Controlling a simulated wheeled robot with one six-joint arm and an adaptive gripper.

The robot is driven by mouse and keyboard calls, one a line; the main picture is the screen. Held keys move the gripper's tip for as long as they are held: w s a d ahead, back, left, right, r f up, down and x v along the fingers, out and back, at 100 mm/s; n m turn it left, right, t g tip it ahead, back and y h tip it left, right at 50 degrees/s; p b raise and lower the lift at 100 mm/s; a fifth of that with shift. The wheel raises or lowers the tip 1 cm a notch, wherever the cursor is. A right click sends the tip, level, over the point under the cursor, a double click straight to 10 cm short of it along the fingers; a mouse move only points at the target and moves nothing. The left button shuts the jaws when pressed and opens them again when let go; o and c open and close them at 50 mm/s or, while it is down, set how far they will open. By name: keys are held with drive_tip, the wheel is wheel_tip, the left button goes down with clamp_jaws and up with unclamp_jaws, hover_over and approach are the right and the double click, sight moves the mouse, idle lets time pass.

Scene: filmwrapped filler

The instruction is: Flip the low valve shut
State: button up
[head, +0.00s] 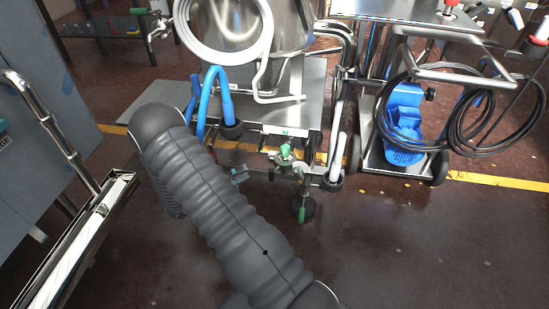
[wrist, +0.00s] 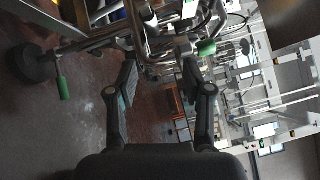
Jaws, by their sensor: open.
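A low green valve handle (head: 301,213) hangs down in front of a dark round foot near the floor, on the pipework of the steel machine. It also shows in the wrist view (wrist: 63,88), left of my fingers and apart from them. A second green handle (head: 286,151) sits higher on the same pipework; in the wrist view, a green handle (wrist: 207,47) is just beyond my right finger, and I cannot tell whether they touch. My gripper (wrist: 160,75) is open, with pipes beyond its fingers and nothing clearly held. In the head view my arm hides most of it.
The steel machine (head: 313,90) with hoses stands ahead. A cart with a blue motor (head: 403,122) and coiled black cable is to its right. A metal rail (head: 90,235) and grey cabinet stand at left. The dark floor (head: 440,250) at lower right is clear.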

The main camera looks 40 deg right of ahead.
drive_tip(key=shift+n+t+h, duration=0.4)
drive_tip(key=shift+n, duration=0.5)
drive_tip(key=d, duration=1.3)
drive_tip(key=shift+s+d+p, duration=0.25)
drive_tip(key=shift+s+p, duration=0.05)
drive_tip(key=shift+p, duration=0.1)
clamp_jaws()
